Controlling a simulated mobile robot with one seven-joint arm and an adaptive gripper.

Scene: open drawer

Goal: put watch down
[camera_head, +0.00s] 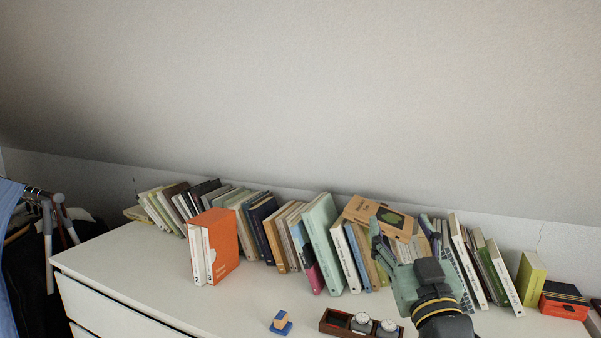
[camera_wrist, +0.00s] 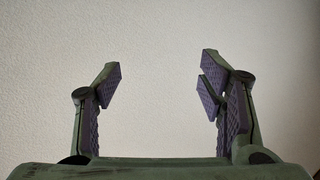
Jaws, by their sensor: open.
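A dark brown box (camera_head: 334,326) sits at the front edge of the white dresser top, low in the head view. Two round, pale-faced items that look like watches stand in it, a left one (camera_head: 361,321) and a right one (camera_head: 388,327). My gripper (camera_head: 401,238) is raised above and behind the box, in front of the books. In the wrist view my gripper (camera_wrist: 160,82) is open, its purple-padded fingers wide apart with only bare wall between them. No watch is in it. The lower part of the box is cut off by the picture edge.
A row of books (camera_head: 322,240) runs along the back of the dresser (camera_head: 150,265). Orange books (camera_head: 215,246) stand forward at left. A small blue and yellow object (camera_head: 281,323) lies left of the box. The dresser top is clear at left. A clothes rack (camera_head: 48,225) stands far left.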

